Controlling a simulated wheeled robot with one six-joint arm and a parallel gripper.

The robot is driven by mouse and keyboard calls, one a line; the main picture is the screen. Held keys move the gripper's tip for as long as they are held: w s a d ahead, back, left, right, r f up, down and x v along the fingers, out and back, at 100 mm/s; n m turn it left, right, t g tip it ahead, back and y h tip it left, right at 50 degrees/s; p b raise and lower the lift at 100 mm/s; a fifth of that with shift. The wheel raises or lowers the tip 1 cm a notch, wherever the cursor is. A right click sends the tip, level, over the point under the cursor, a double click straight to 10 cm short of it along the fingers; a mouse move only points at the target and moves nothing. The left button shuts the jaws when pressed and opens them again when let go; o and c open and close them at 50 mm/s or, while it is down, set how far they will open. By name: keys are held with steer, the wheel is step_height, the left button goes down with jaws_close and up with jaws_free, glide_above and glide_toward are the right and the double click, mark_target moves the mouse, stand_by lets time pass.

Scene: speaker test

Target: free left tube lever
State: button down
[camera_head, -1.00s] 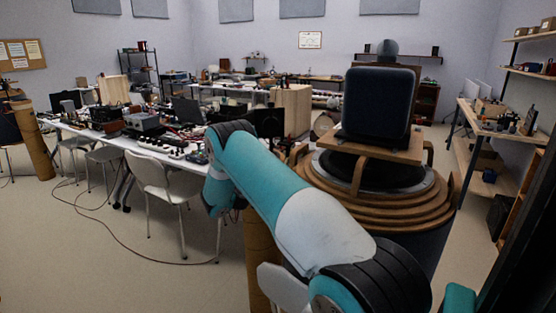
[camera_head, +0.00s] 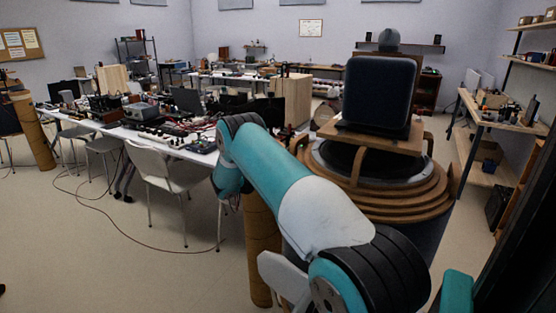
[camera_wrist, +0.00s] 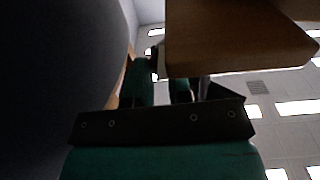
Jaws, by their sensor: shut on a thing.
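A dark speaker (camera_head: 378,95) stands on a wooden board (camera_head: 372,140) on top of a round dark drum with stacked wooden rings (camera_head: 375,192). A curved wooden lever (camera_head: 358,165) shows at the left front of the board, and another (camera_head: 428,143) at its right. My gripper (camera_wrist: 161,72) shows only in the wrist view, with two teal fingers close together. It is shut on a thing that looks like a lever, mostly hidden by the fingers. A wooden board underside (camera_wrist: 240,40) hangs above right of the fingers. A dark curved surface (camera_wrist: 60,70) fills the left.
A cardboard column (camera_head: 260,250) and a white chair (camera_head: 160,175) stand to the left. A long cluttered table (camera_head: 150,135) lies beyond. Wooden shelving (camera_head: 490,170) stands at right.

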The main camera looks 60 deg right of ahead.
steer(key=m+g+b, duration=0.1)
steer(key=b, duration=0.2)
steer(key=w+g+b, duration=0.1)
steer(key=g+b, duration=0.1)
steer(key=b, duration=0.1)
steer(key=shift+a+f+m, duration=0.2)
steer(key=shift+f+m, duration=0.15)
steer(key=shift+m, duration=0.05)
steer(key=shift+w+r+m+g+b, duration=0.15)
steer(key=shift+m+g+b, duration=0.35)
steer(key=shift+b, duration=0.75)
steer(key=shift+r+g+b, duration=0.3)
steer(key=shift+g+b, duration=0.05)
steer(key=shift+g, duration=0.05)
steer(key=c, duration=1)
jaws_free()
steer(key=shift+a, duration=0.1)
steer(key=shift+c, duration=0.2)
steer(key=shift+a+f, duration=0.1)
steer(key=shift+f, duration=0.05)
